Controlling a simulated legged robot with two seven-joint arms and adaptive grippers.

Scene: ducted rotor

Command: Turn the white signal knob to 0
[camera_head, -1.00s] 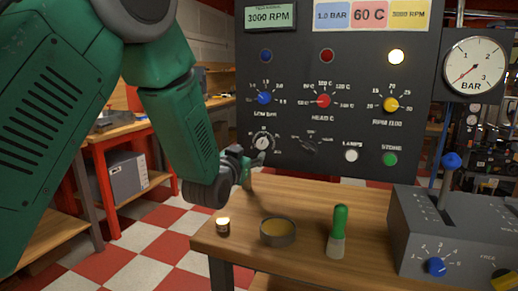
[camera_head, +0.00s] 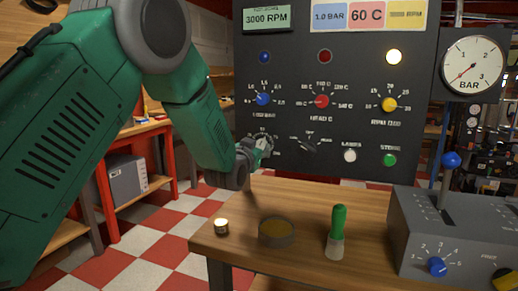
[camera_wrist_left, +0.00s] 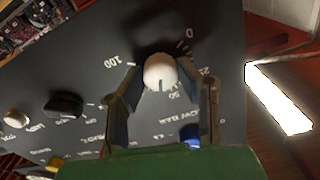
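The white signal knob (camera_wrist_left: 160,72) is a round white knob on the dark panel, with 0, 25, 50 and 100 marked around it in the left wrist view. Its pointer direction is not clear. My left gripper (camera_wrist_left: 160,80) has its two fingers on either side of the knob, apart, with narrow gaps seeming to remain. My right gripper is not in view.
The panel (camera_head: 290,80) also carries blue (camera_head: 263,99), red (camera_head: 321,101) and yellow (camera_head: 389,104) knobs, and a black selector (camera_head: 309,145) right of my gripper. Below, the wooden table (camera_head: 310,200) holds a small lamp (camera_head: 221,226), a round dish (camera_head: 276,232) and a green-topped peg (camera_head: 338,230).

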